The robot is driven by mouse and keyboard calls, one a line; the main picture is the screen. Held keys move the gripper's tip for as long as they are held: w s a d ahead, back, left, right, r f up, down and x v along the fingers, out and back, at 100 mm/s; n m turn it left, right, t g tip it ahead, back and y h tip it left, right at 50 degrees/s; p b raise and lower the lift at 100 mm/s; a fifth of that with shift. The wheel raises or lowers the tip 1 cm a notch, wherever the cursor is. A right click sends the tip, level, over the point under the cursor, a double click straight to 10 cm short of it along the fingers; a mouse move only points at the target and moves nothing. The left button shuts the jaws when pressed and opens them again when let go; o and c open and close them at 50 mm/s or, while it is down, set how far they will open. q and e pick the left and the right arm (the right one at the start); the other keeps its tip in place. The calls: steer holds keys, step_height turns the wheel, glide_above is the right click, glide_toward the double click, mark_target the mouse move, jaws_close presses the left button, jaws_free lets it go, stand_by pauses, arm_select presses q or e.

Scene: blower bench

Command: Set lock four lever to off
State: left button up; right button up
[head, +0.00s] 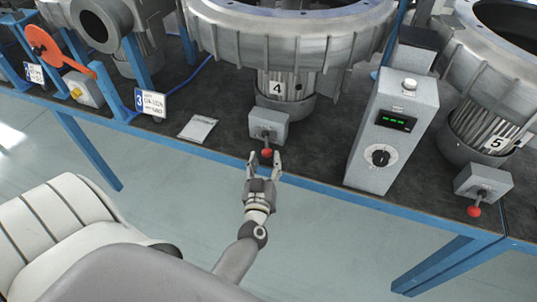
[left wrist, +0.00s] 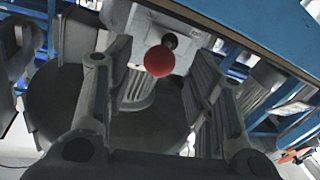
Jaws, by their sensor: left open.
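The lock four lever (head: 267,152) is a short lever with a red ball knob on a small grey box (head: 268,127) below the blower marked 4 (head: 290,88). The knob points down toward the bench's front edge. My left gripper (head: 265,160) is open, with its fingertips on either side of the red knob in the head view. In the left wrist view the red knob (left wrist: 159,61) shows between the two open fingers (left wrist: 155,85), beyond them. I cannot tell whether a finger touches it. My right gripper is not in view.
A grey control box (head: 392,130) with a green display and black dial stands right of the lever. A second red-knobbed lever (head: 474,210) sits by blower 5. A paper sheet (head: 198,127) lies to the left. The bench's blue front rail (head: 320,186) runs below the lever.

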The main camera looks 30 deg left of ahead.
mark_target(267, 153)
arm_select(q)
steer(key=shift+b+x, duration=0.3)
steer(key=shift+x, duration=1.65)
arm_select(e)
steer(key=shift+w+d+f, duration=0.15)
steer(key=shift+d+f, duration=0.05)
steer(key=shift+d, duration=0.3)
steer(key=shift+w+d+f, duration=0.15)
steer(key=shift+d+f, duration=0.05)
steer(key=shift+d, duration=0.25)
arm_select(q)
steer(key=shift+c, duration=0.4)
steer(key=c, duration=1)
jaws_close()
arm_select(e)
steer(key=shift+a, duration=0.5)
